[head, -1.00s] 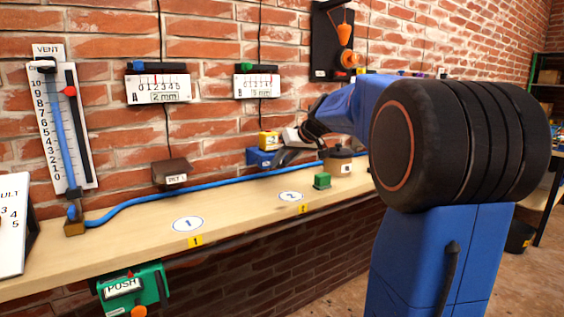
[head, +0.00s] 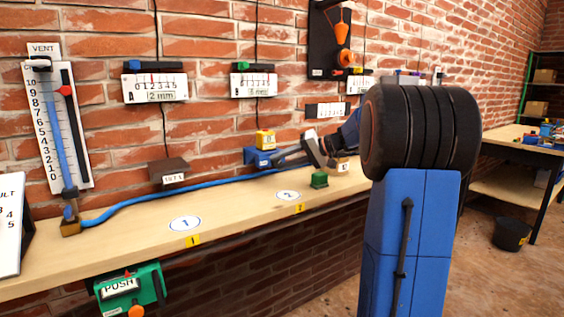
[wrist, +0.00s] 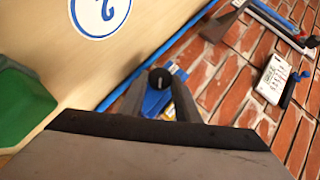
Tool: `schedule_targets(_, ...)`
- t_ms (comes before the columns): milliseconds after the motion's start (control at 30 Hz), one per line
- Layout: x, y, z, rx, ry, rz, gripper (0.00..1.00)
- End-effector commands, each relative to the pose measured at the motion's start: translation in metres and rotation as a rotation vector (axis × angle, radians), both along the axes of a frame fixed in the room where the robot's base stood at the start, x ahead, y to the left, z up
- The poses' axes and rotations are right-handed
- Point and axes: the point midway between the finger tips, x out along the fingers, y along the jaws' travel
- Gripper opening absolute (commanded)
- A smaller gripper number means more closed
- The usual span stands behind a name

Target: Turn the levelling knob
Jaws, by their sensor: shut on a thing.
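A round black knob (wrist: 160,77) shows in the wrist view in front of a blue box (wrist: 152,103). My gripper (wrist: 158,88) has its two grey fingers on either side of the knob and is shut on it. In the head view the blue box (head: 262,158) stands at the back of the bench against the wall, with a yellow block (head: 265,139) on top. My gripper (head: 279,159) reaches it from the right. The knob itself is too small to make out there, behind the fingers.
A green block (head: 319,180) stands on the bench (head: 240,207) just in front of my gripper. A blue hose (head: 135,207) runs along the back. A brown labelled block (head: 168,171) is further left. A labelled object (head: 342,168) is partly hidden by my arm.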

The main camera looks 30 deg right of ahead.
Motion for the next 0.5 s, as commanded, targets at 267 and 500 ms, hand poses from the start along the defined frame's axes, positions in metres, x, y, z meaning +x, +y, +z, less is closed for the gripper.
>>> schedule_targets(267, 0.0, -0.001, -0.0016, 0.061, 0.004, -0.001, 0.07)
schedule_targets(500, -0.0001, -0.0008, -0.0017, 0.068, 0.004, 0.0, 0.07)
